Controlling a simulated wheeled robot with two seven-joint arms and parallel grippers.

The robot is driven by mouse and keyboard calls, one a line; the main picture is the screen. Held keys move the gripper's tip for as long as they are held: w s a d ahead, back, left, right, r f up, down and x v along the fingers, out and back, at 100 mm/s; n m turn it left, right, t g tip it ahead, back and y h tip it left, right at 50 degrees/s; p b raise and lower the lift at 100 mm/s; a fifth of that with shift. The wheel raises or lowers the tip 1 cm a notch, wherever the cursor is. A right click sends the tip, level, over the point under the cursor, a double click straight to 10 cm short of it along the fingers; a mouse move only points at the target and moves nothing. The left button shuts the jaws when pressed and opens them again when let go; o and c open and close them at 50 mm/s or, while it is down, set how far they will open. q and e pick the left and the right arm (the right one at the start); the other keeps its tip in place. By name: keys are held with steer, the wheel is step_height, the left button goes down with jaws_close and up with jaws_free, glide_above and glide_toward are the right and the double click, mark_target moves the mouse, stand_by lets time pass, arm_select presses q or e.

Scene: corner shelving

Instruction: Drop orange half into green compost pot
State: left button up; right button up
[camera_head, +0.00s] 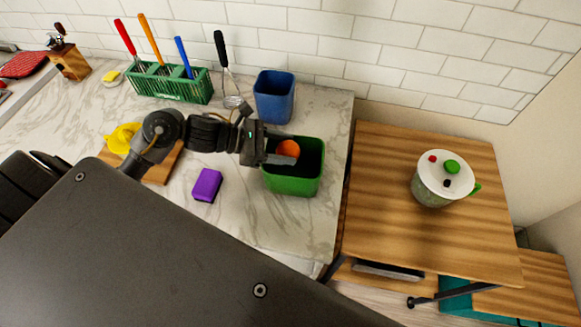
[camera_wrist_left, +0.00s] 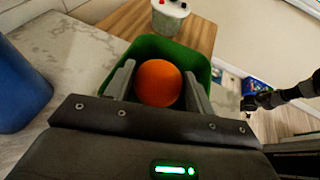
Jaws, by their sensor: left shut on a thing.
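The orange half (camera_head: 288,149) shows over the mouth of the green compost pot (camera_head: 291,186) in the head view. In the left wrist view the orange half (camera_wrist_left: 158,83) sits between the two fingers of my left gripper (camera_wrist_left: 157,88), with the pot (camera_wrist_left: 196,57) behind and around it. My left gripper (camera_head: 284,155) is shut on the orange half, at the pot's opening. The orange's underside and the pot's floor are hidden. My right gripper does not show in the head view; a dark arm part is at the right of the wrist view.
A blue container (camera_head: 274,97) stands just behind the pot. A purple sponge (camera_head: 207,185) lies to its left. A green rack (camera_head: 170,84) with utensils is at the back. A wooden shelf (camera_head: 385,200) with a lidded pot (camera_head: 440,181) is beyond the counter's right edge.

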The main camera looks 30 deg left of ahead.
arm_select(q)
steer(key=shift+w+f, duration=0.15)
steer(key=o, duration=1.1)
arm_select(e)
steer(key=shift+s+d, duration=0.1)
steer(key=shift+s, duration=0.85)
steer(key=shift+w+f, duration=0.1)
arm_select(q)
steer(key=shift+s+a, duration=0.2)
steer(key=shift+a, duration=0.05)
steer(key=b+v, duration=0.4)
steer(key=v, duration=0.6)
steer(key=shift+r+b, duration=0.25)
steer(key=shift+b, duration=0.05)
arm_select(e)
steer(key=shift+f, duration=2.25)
arm_select(q)
steer(key=shift+s, duration=0.1)
